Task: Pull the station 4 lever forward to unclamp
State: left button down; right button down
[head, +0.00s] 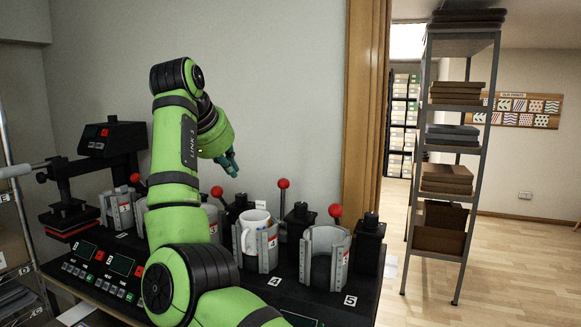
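The station 4 lever (283,184) has a red ball knob on a dark stem and stands roughly upright behind the station marked 4. A white mug (252,222) with a coloured print sits in that station's grey clamp (268,250). My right gripper (231,167), with teal fingers, is in the air to the left of and a little above the knob in the picture, apart from it. Its fingers point down and right; they are too small to tell open from shut. My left gripper is not in view.
Station 5's empty clamp (325,258) and its red-knobbed lever (335,211) stand to the right. Another red knob (217,191) is just below my gripper. My green arm hides part of the row. A heat press (70,190) stands at left; a shelf (455,150) is beyond the doorway.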

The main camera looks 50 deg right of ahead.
aim_at(283, 183)
jog(key=i+l, duration=0.1)
jog(key=l, duration=0.3)
jog(key=i+l, duration=0.1)
jog(key=l, duration=0.3)
jog(key=i+l, duration=0.1)
jog(key=l, duration=0.3)
